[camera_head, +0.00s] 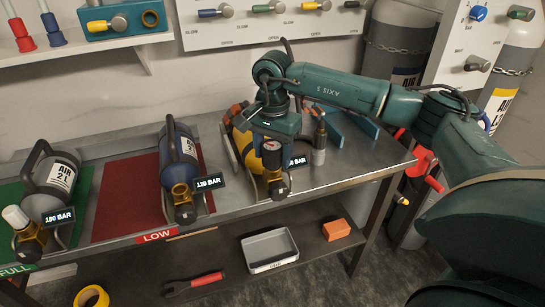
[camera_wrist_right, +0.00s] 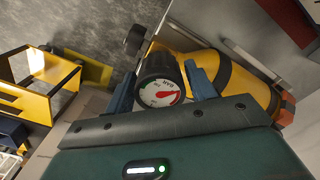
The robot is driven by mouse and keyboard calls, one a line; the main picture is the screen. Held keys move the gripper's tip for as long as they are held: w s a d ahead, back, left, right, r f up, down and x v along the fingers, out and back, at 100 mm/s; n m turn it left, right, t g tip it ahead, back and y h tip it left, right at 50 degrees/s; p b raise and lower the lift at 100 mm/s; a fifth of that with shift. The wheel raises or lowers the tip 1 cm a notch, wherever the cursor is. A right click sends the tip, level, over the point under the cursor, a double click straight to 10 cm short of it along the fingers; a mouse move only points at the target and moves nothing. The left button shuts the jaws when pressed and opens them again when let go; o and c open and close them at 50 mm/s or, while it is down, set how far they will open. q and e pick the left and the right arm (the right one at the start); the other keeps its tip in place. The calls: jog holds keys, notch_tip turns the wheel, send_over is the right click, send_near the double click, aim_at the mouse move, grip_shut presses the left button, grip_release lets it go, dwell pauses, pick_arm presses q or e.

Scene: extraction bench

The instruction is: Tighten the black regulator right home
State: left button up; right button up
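The black regulator (camera_wrist_right: 158,68) has a round white gauge with a red sector and sits at the valve end of the yellow cylinder (camera_wrist_right: 212,68). In the head view its gauge (camera_head: 272,147) shows just below my right gripper (camera_head: 271,141). In the right wrist view, the blue fingers of my right gripper (camera_wrist_right: 160,88) stand on both sides of the regulator, close against it. The yellow cylinder (camera_head: 242,146) lies in a cradle on the bench, partly hidden by my arm. Whether the regulator is seated flush cannot be seen. My left gripper is not in view.
A blue cylinder (camera_head: 181,160) lies on the red mat (camera_head: 128,195), and a grey cylinder (camera_head: 45,182) lies at the left. The lower shelf holds a tray (camera_head: 270,265), a red-handled wrench (camera_head: 207,279) and an orange block (camera_head: 336,229).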

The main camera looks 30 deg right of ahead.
jog(key=c, duration=0.8)
jog(key=m, duration=0.6)
jog(key=shift+p, duration=0.4)
jog(key=m+p, duration=0.1)
jog(key=m, duration=0.9)
jog(key=shift+m+p, duration=0.4)
jog(key=m, duration=0.3)
jog(key=shift+p, duration=0.3)
jog(key=shift+o, duration=0.2)
jog(key=m+p, duration=0.1)
jog(key=m, duration=0.5)
jog(key=o, duration=1.1)
jog(key=shift+f, duration=0.1)
